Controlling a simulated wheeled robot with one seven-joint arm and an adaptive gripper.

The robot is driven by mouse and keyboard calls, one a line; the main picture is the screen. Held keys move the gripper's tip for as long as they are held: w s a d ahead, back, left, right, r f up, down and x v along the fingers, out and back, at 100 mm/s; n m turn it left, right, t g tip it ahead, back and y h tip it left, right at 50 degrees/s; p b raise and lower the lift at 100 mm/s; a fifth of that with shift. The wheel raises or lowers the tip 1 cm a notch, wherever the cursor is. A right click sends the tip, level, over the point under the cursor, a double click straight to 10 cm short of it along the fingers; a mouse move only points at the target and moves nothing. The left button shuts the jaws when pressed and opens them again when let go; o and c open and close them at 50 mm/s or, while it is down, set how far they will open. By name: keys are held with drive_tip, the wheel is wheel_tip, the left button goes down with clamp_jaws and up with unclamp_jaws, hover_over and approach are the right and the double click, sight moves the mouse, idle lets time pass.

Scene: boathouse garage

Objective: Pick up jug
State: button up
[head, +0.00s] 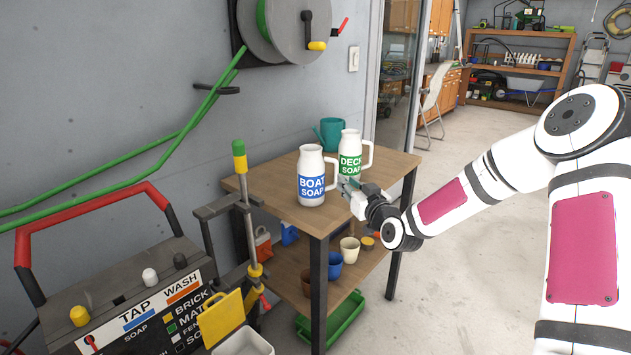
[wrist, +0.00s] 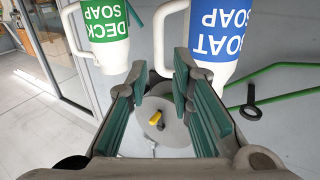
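Two white jugs stand upright on the wooden table. The nearer jug with a blue BOAT SOAP label (head: 311,188) has its handle on the right; it also shows upside down in the wrist view (wrist: 212,48). The jug with a green DECK SOAP label (head: 350,142) stands just behind and to the right; it is at upper left in the wrist view (wrist: 112,53). My gripper (head: 347,186) is open beside the BOAT SOAP jug's handle. In the wrist view the handle lies at the gap between my fingertips (wrist: 160,76); I cannot tell whether they touch it.
A teal watering can (head: 331,132) stands at the table's back edge. The wooden table (head: 278,181) has a lower shelf with several pots. A wash cart (head: 150,315) stands at left, and a hose reel (head: 278,28) hangs on the wall. The floor at right is clear.

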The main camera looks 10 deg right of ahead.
sight(337, 173)
drive_tip(key=w, duration=0.5)
drive_tip(key=w+a+b, duration=0.1)
drive_tip(key=w, duration=0.2)
drive_tip(key=shift+w+f, duration=0.15)
drive_tip(key=shift+w, duration=0.15)
clamp_jaws()
